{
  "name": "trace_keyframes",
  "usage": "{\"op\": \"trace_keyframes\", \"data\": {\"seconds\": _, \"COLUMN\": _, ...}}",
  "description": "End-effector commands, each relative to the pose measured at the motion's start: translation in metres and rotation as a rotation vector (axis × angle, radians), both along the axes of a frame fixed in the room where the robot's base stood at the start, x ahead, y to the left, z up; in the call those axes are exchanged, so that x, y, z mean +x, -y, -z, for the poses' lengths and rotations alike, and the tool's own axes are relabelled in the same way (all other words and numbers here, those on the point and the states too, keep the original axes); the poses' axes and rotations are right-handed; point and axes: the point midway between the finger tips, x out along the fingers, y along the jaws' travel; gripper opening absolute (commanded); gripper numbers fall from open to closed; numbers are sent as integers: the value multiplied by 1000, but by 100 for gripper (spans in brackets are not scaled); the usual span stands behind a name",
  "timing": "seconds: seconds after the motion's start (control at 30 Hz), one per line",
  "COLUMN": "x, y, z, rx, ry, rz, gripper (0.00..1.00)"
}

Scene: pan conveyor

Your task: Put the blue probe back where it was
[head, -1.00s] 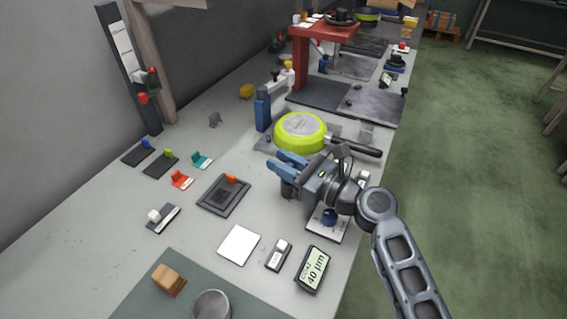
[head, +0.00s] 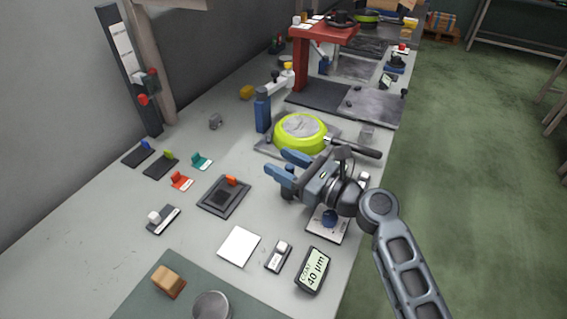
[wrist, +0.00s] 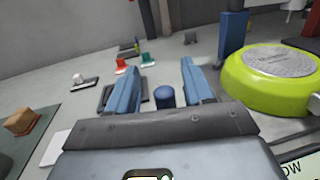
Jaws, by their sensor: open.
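My gripper (head: 284,166) is open and reaches leftward above the bench, in front of the green pan. In the wrist view its two blue fingers stand apart, with a dark blue upright cylinder (wrist: 165,97), likely the blue probe, showing between them. Its lower part is hidden by my gripper's body, and neither finger visibly touches it. A gauge (head: 313,269) reading 40 µm lies in front.
The lime green pan (head: 301,133) lies upside down just beyond my gripper, its handle pointing right. A dark square plate (head: 222,197) with an orange tab and small colored holders (head: 180,181) lie left. A blue post (head: 262,109) stands behind. Bare bench lies between.

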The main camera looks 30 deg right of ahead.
Motion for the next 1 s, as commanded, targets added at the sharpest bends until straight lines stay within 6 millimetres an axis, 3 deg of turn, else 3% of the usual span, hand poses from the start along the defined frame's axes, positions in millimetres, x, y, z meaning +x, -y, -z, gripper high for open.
{"op": "trace_keyframes", "data": {"seconds": 0.53, "x": -89, "y": 46, "z": 2, "rx": 0, "ry": -2, "rz": 3, "gripper": 51}}
{"op": "trace_keyframes", "data": {"seconds": 0.73, "x": -103, "y": 53, "z": 2, "rx": 0, "ry": -2, "rz": 1, "gripper": 51}}
{"op": "trace_keyframes", "data": {"seconds": 1.0, "x": -105, "y": 54, "z": 1, "rx": -1, "ry": -2, "rz": 1, "gripper": 51}}
